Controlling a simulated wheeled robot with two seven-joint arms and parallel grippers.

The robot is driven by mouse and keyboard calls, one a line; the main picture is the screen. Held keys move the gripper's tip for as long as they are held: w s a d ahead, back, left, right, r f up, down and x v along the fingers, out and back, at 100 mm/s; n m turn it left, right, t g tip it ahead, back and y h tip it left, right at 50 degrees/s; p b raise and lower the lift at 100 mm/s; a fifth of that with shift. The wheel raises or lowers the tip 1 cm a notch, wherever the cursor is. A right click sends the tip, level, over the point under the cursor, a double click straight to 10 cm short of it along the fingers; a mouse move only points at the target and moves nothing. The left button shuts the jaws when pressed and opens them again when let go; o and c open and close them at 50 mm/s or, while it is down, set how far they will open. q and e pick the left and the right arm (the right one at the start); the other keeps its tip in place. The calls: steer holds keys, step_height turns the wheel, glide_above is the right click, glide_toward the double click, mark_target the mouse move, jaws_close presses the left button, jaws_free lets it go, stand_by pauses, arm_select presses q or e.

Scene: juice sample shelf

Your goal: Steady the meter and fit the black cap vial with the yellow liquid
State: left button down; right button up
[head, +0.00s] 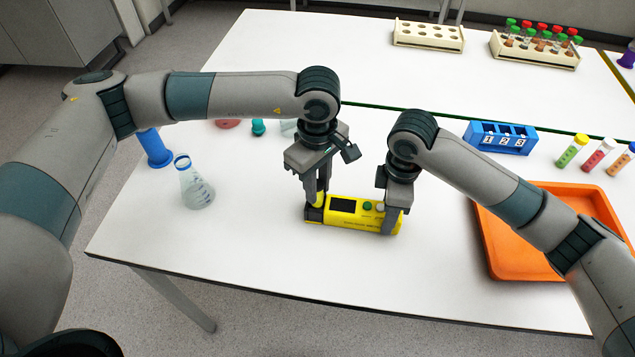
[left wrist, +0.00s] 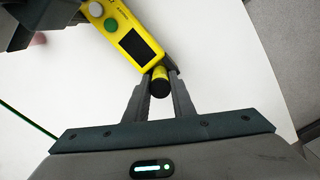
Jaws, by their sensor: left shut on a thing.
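The yellow meter (head: 345,218) lies on the white table, its dark screen, green button and pale knob facing up. In the left wrist view the meter (left wrist: 140,40) runs up to the left. My left gripper (head: 317,196) is over the meter's left end. Its fingers (left wrist: 160,88) are shut on the black cap vial (left wrist: 160,74), whose yellow side and black cap show between them at the meter's end. I cannot tell how far the vial sits in the meter. My right gripper (head: 388,208) straddles the meter's right end, fingers against its near and far sides.
An orange tray (head: 497,252) lies to the right. A blue numbered rack (head: 500,138) and colored vials (head: 572,150) stand behind it. A flask (head: 194,185) and a blue cylinder (head: 155,148) stand at the left. The table front is clear.

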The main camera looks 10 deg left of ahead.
arm_select(q)
steer(key=shift+s+f, duration=0.1)
steer(key=shift+f, duration=1.25)
stand_by(1.0)
steer(key=c, duration=1.4)
jaws_free()
steer(key=shift+c, duration=0.2)
steer(key=shift+f, duration=0.1)
steer(key=shift+s+a, duration=0.15)
steer(key=r, duration=1.2)
steer(key=shift+w+d+r, duration=0.2)
steer(key=shift+r, duration=0.05)
